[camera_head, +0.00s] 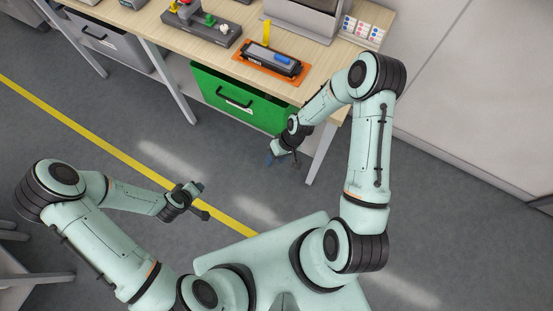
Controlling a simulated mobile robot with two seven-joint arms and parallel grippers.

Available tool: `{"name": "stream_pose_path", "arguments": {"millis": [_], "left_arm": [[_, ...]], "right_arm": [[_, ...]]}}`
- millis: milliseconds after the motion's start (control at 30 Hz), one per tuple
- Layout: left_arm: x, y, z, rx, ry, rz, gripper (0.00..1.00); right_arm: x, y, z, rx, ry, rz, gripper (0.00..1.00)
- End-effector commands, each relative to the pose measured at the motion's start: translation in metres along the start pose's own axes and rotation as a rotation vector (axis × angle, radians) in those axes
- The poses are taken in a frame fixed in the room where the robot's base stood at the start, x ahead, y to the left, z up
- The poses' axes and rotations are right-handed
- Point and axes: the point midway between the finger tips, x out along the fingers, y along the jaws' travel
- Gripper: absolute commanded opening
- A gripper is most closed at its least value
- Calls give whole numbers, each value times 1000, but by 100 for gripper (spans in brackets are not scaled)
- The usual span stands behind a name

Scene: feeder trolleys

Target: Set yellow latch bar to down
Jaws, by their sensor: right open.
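The yellow latch bar (267,33) stands upright at the back left end of a black device (268,60) with a blue part on top. The device sits on an orange base on the wooden table. My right gripper (280,157) is open, low in front of the table near the green drawer, well apart from the latch bar. My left gripper (203,202) hangs over the floor at the left, far from the table; its fingers are too small to tell their opening.
A grey box (216,31) with red, green and yellow knobs stands left of the device. The green drawer (240,98) hangs under the tabletop (180,40). Table legs flank it. Open floor lies in front.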

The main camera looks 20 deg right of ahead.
Motion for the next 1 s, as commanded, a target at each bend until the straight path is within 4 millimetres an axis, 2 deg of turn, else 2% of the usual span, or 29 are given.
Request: {"name": "stream_pose_path", "arguments": {"millis": [733,833,1000], "left_arm": [[0,0,2,0,-7,0,43],[2,-2,24,1,-70,-3,43],[-2,-9,93,5,-278,-15,43]], "right_arm": [[5,0,8,22,0,-1,45],[19,-1,28,73,-5,-2,45],[47,-1,94,256,0,23,45]]}}
